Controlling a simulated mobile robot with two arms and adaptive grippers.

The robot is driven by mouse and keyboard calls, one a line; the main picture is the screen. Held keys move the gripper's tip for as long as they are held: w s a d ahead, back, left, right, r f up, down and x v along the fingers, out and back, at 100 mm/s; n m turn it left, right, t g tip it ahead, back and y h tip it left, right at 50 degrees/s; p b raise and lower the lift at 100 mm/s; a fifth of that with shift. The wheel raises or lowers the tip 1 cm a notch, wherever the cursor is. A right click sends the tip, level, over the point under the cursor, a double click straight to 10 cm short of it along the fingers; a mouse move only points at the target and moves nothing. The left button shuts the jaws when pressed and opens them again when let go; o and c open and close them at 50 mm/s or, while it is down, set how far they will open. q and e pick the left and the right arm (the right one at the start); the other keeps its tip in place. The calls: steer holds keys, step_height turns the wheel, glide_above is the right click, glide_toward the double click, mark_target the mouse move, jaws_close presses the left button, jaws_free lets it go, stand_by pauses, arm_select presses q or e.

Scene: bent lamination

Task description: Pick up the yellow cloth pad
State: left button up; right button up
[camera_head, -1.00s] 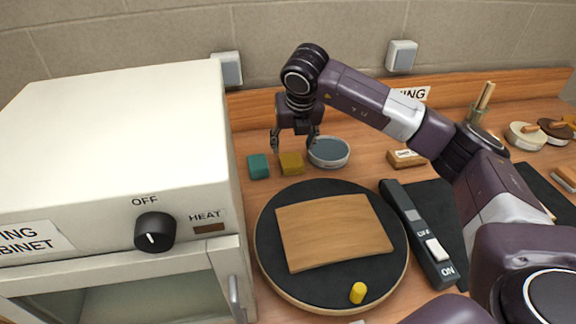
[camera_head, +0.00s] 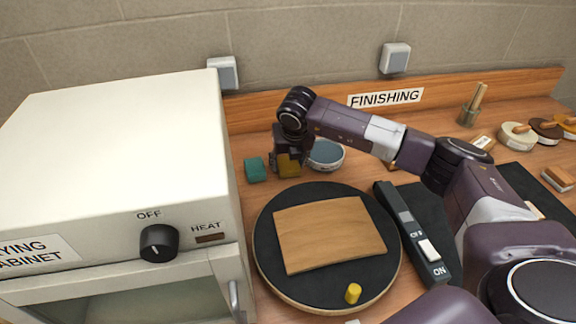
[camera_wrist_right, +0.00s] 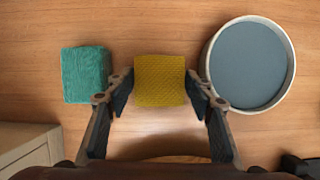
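The yellow cloth pad (camera_head: 289,166) lies on the wooden bench between a teal pad (camera_head: 255,169) and a round dish with grey-blue contents (camera_head: 326,154). My right gripper (camera_head: 289,172) is lowered over the yellow pad and partly hides it in the head view. In the right wrist view the yellow pad (camera_wrist_right: 160,80) sits between the fingertips of my right gripper (camera_wrist_right: 160,88). The fingers stand apart on its left and right sides, close to its edges; I cannot tell whether they touch it. My left gripper is not in view.
The teal pad (camera_wrist_right: 86,75) is just left of the fingers and the dish (camera_wrist_right: 250,64) just right. A white cabinet (camera_head: 120,130) stands at the left. A round black turntable (camera_head: 375,262) bears a wooden sheet (camera_head: 328,234) and a yellow peg (camera_head: 353,293).

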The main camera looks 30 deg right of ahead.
mark_target(288, 164)
steer(key=c, duration=0.4)
steer(key=shift+c, duration=0.2)
steer(key=shift+w+r, duration=0.1)
steer(key=shift+r, duration=0.4)
step_height(288, 164, up, 19)
steer(key=b, duration=0.3)
steer(key=shift+b, duration=0.4)
steer(key=o, duration=0.4)
steer(key=c, duration=0.5)
